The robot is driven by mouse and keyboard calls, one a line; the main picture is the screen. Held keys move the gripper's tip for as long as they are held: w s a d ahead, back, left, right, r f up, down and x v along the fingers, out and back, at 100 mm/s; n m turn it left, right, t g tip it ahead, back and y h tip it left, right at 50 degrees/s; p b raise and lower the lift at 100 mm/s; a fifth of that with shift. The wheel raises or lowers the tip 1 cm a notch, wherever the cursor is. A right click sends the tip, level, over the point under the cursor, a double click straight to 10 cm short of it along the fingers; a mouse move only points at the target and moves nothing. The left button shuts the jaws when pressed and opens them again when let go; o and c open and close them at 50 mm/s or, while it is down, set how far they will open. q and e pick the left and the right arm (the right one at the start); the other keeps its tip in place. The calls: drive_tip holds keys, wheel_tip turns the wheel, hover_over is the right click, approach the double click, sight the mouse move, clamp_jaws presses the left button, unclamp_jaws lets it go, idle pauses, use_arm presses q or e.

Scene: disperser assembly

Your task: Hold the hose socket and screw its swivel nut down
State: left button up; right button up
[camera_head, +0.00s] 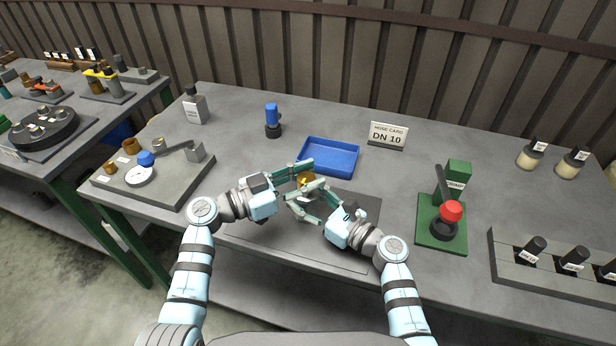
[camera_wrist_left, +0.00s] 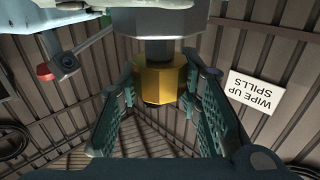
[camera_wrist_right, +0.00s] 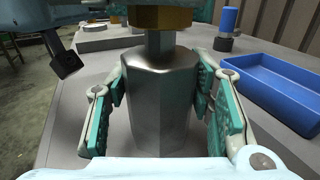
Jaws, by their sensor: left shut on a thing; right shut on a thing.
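The brass swivel nut (camera_wrist_left: 160,80) sits between the fingers of my left gripper (camera_head: 305,177), which is shut on it. The nut shows as a small gold patch in the head view (camera_head: 306,182) and at the top of the right wrist view (camera_wrist_right: 160,17). The grey steel hose socket (camera_wrist_right: 158,100) stands upright below the nut, with a narrower neck between them. My right gripper (camera_head: 301,203) is shut on the socket's wide body, below the left gripper. The arms hide most of the socket in the head view. I cannot tell how far the thread is engaged.
A dark mat (camera_head: 262,240) lies under my grippers. A blue tray (camera_head: 328,158) is just behind them, with a hose card (camera_head: 388,135) beyond. A green crimp press (camera_head: 445,213) stands right, a grey fixture plate (camera_head: 153,185) left. A blue-topped bottle (camera_head: 272,121) stands back left.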

use_arm(q)
drive_tip(key=o, duration=1.2)
drive_tip(key=v, duration=1.2)
use_arm(e)
drive_tip(key=o, duration=1.7)
